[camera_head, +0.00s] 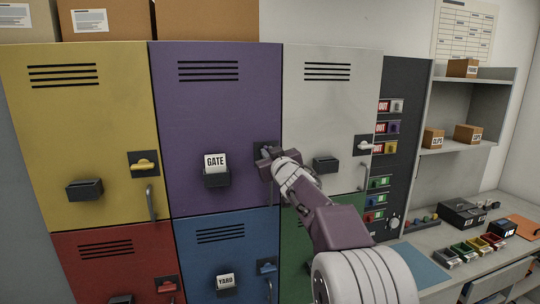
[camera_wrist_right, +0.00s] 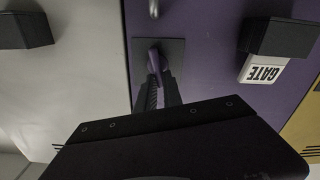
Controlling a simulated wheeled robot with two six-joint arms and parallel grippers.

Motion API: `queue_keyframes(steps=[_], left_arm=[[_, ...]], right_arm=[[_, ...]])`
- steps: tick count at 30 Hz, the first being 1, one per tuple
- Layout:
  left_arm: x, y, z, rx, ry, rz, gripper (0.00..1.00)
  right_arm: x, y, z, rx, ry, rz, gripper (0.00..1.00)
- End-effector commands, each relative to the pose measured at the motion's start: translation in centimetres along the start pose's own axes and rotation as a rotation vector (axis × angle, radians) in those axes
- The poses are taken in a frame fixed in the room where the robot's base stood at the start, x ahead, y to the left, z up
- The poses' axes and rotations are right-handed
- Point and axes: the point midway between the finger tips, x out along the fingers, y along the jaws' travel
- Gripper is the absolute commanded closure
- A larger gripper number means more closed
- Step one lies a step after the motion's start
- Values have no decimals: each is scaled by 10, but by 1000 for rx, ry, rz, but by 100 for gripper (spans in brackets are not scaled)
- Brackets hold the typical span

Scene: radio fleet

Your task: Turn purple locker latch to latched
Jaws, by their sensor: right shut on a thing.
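The purple locker (camera_head: 215,100) has a dark latch plate (camera_head: 266,147) at its right edge. The purple latch (camera_wrist_right: 154,60) shows in the wrist view, between the fingertips. My right gripper (camera_head: 270,162) is at this plate, shut on the latch; its fingers also show in the wrist view (camera_wrist_right: 157,82). The fingers hide much of the latch, so its exact angle is hard to tell. My left gripper is not in view.
A dark holder (camera_head: 216,179) with a GATE card sits left of the latch. A silver door handle (camera_wrist_right: 154,9) is close by. Yellow (camera_head: 82,120), white (camera_head: 325,110) and blue (camera_head: 225,250) lockers surround the purple one. A cluttered desk (camera_head: 425,258) stands at right.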

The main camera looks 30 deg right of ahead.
Motion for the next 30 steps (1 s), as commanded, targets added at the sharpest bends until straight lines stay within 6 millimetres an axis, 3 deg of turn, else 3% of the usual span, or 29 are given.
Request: queue_keyframes(steps=[30], left_arm=[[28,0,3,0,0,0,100]], right_arm=[[0,-13,9,-958,-3,0,100]])
